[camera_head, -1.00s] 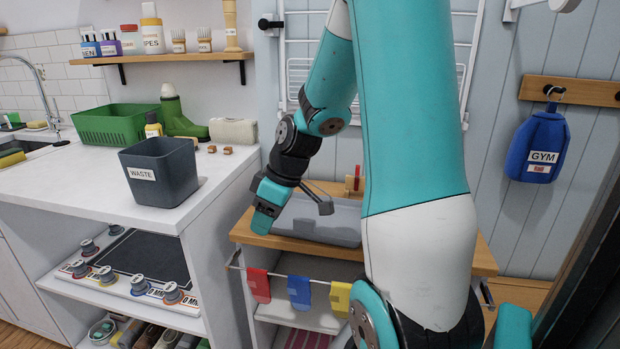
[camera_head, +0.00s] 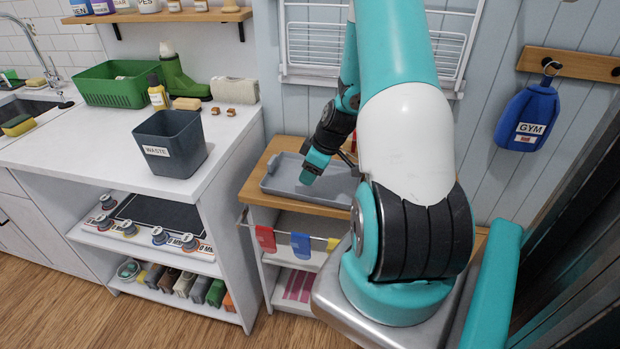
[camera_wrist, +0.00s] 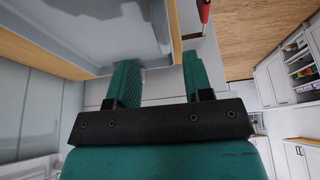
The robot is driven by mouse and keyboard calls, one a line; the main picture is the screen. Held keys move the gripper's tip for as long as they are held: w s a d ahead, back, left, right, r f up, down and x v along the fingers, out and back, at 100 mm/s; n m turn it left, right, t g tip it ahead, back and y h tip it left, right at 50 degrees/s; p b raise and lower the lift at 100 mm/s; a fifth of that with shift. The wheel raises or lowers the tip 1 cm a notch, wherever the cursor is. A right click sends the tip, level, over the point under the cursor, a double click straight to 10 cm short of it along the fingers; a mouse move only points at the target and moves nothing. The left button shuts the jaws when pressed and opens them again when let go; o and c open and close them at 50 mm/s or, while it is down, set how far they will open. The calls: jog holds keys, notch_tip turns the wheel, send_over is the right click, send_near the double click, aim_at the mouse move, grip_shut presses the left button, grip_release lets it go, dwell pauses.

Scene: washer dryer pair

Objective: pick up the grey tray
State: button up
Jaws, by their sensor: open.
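The grey tray (camera_head: 279,179) is shallow with a raised rim and lies flat on the wooden top of a small unit. My arm covers its right part in the head view. My gripper (camera_head: 309,179) points down and appears over the tray. In the wrist view the gripper (camera_wrist: 159,72) is open, with its two teal fingers apart and nothing held between them. The tray (camera_wrist: 85,28) fills the upper left there, with its rim close to the left fingertip. I cannot tell whether they touch.
The wooden top (camera_head: 257,190) extends around the tray. Red and blue cloths (camera_head: 301,245) hang on a rail below its front edge. A white counter (camera_head: 95,148) on the left holds a waste bin (camera_head: 172,145) and a green basket (camera_head: 112,82). A wall rack (camera_head: 300,45) is behind.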

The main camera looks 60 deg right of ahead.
aim_at(299, 194)
jog(key=shift+x, duration=0.9)
jog(key=shift+w+a+f+p, duration=0.25)
jog(key=shift+f+p, duration=0.1)
jog(key=shift+f, duration=0.2)
jog(key=p+x, duration=0.1)
jog(key=x, duration=0.3)
jog(key=shift+a+f, duration=0.15)
jog(key=shift+c, duration=0.2)
grip_shut()
